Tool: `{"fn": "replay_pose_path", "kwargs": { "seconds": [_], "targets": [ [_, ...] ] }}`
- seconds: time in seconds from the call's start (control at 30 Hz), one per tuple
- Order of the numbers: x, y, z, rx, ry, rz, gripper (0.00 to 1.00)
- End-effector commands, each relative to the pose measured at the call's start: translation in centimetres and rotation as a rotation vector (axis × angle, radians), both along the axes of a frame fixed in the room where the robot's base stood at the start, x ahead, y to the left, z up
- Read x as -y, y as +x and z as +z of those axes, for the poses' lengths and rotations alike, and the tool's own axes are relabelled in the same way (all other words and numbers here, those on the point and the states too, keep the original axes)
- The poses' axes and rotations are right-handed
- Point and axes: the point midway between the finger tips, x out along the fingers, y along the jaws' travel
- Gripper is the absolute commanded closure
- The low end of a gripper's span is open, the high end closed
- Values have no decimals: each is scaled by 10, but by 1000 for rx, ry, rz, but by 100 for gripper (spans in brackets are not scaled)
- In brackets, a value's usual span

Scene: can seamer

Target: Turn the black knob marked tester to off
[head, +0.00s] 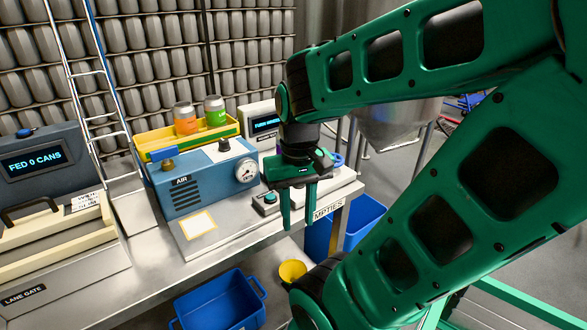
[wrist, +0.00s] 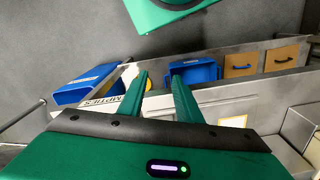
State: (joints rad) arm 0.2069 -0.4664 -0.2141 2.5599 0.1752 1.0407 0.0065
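A small black knob (head: 224,146) stands on top of a blue box marked AIR (head: 203,182), near its round gauge (head: 246,173). I cannot read a tester marking on it, nor tell its setting. My gripper (head: 298,213) points down to the right of the blue box, apart from it, near the bench's front edge. Its two fingers are spread with nothing between them. In the wrist view, the open gripper (wrist: 159,78) faces the bench front and the floor bins; the knob does not show there.
A blue lever (head: 165,157) also sits on the box. Behind it, a yellow tray (head: 228,130) holds two cans. A teal button (head: 269,198) and a white display unit (head: 260,124) stand close to my gripper. A blue bin (head: 219,300) and yellow bucket (head: 292,271) are below.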

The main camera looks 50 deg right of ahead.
Motion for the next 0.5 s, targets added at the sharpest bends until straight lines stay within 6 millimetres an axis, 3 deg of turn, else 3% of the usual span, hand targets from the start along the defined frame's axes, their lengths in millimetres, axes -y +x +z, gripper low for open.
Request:
{"fn": "replay_pose_path", "kwargs": {
  "seconds": [0.27,0.33,0.37,0.5],
  "targets": [
    [0,0,0,0,0,0,69],
    [1,-2,2,3,1,-2,54],
    [1,-8,6,12,0,-9,54],
    [18,11,20,20,6,-108,54]
  ]
}}
